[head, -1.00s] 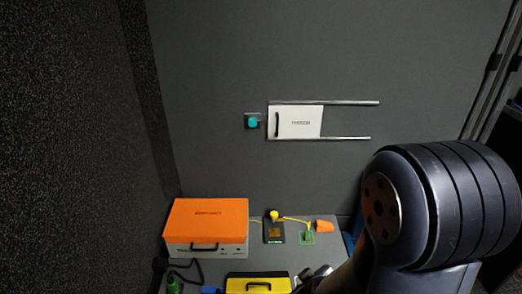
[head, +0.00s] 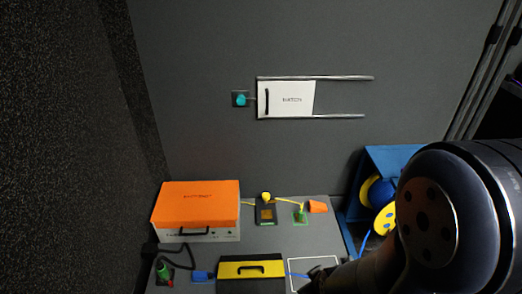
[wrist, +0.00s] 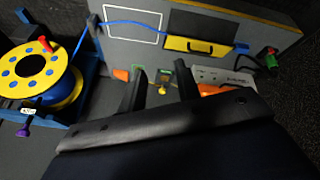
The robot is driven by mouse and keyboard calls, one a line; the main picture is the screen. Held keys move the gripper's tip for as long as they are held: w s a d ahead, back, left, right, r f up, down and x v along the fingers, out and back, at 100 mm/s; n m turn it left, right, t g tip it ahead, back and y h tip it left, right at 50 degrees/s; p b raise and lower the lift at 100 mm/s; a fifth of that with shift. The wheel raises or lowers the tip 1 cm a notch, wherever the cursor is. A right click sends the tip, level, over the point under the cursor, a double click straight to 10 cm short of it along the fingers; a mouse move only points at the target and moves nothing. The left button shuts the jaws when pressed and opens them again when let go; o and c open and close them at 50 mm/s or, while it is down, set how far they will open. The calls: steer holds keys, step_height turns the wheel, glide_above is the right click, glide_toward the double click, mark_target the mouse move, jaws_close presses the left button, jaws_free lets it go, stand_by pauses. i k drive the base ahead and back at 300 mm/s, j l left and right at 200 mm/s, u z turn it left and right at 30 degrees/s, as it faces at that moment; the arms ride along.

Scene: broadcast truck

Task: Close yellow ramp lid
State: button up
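The yellow lid (head: 231,271) with a black handle lies on the grey tabletop (head: 297,239) near the bottom of the head view. A dark area borders it on the near side. In the wrist view the yellow lid (wrist: 178,43) shows at the top, with a dark rectangle beside it and its black handle facing the camera. My gripper (wrist: 161,82) is open and empty in the wrist view, its two dark fingers apart and pointing toward the table, clear of the lid.
An orange-lidded box (head: 197,203) stands left of the yellow lid. A blue stand with a yellow reel (head: 384,219) is at right. A white hatch (head: 288,98) is on the wall.

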mark_target(266, 269)
steer(key=j+z, duration=0.25)
steer(key=j, duration=0.55)
steer(key=j+z, duration=0.25)
steer(key=j, duration=0.55)
